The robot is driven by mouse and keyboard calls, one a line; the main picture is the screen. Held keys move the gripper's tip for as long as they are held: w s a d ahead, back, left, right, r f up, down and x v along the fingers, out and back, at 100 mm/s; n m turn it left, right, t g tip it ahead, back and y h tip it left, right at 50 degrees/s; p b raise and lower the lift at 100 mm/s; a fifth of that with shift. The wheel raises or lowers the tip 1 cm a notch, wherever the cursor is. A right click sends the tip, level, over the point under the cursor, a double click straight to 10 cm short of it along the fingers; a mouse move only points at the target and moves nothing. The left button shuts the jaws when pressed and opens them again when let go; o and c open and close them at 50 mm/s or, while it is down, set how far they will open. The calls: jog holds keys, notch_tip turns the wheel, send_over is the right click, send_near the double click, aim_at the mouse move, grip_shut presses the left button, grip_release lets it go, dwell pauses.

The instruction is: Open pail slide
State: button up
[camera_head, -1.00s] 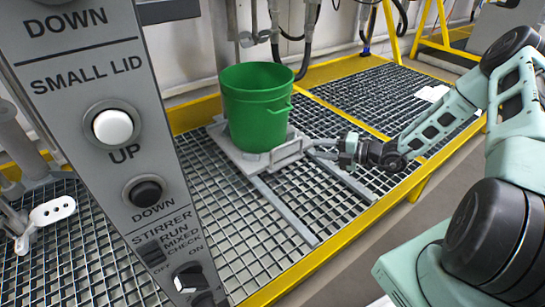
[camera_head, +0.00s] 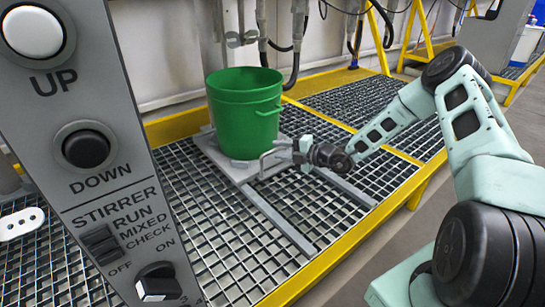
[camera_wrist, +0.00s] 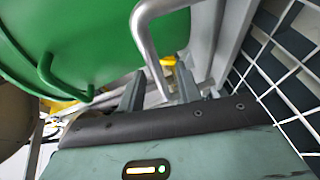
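The pail slide is a grey plate (camera_head: 238,174) on two rails over the grating, with a green pail (camera_head: 243,112) standing upright on it. A bent grey bar handle (camera_head: 272,154) sticks out from its right side toward my gripper (camera_head: 292,152). In the wrist view the handle (camera_wrist: 148,40) curves down beside the pail (camera_wrist: 90,40), and its end reaches between the two separated fingers of my gripper (camera_wrist: 160,92). Space shows on both sides of the bar, so the fingers look open around it. Contact cannot be told.
A grey control panel (camera_head: 95,190) with buttons and a switch fills the left foreground. The rails (camera_head: 285,228) run clear toward the yellow platform edge (camera_head: 330,247). Hoses (camera_head: 296,50) hang behind the pail. Open grating lies around the slide.

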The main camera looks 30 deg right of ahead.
aim_at(273, 165)
jog(key=shift+b+x, duration=0.6)
jog(key=shift+x, duration=1.2)
grip_shut()
